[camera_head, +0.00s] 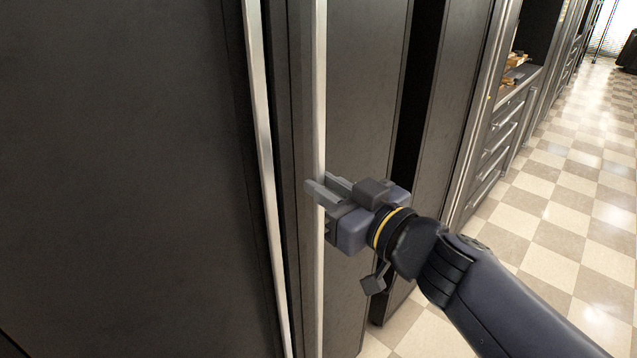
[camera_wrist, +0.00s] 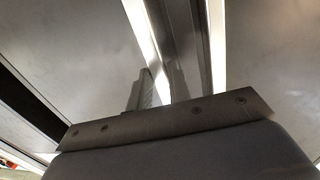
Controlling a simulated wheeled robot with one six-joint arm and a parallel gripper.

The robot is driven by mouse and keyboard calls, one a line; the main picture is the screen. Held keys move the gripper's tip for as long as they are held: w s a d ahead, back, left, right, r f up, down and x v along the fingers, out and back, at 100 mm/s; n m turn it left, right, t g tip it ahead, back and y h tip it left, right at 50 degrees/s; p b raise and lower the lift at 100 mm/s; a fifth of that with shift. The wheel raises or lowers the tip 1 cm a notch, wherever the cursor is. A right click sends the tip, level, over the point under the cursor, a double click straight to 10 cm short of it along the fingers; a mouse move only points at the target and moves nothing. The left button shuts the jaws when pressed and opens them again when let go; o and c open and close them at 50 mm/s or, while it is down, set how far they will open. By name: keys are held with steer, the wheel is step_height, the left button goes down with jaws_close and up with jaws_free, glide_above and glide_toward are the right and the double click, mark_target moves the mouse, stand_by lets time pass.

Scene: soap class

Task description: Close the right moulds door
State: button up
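A tall dark cabinet fills the left of the head view. Its left door (camera_head: 120,170) is a broad dark panel edged by a bright metal strip (camera_head: 262,130). The right door (camera_head: 362,90) shows as a narrower dark panel to the right of a second bright strip (camera_head: 320,90). A dark band lies between the strips; I cannot tell how far the right door stands open. My gripper (camera_head: 322,188) is at the right strip, its fingers crossing in front of it and pointing left. In the wrist view the fingers (camera_wrist: 162,92) are close together, with a bright strip between them; contact is unclear.
Another dark cabinet panel (camera_head: 450,100) stands to the right past a black gap. Beyond it are drawers (camera_head: 495,155) and a shelf with small items (camera_head: 515,68). The checkered floor (camera_head: 560,230) on the right is clear.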

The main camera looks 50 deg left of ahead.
steer(key=shift+a, duration=1)
jaws_close()
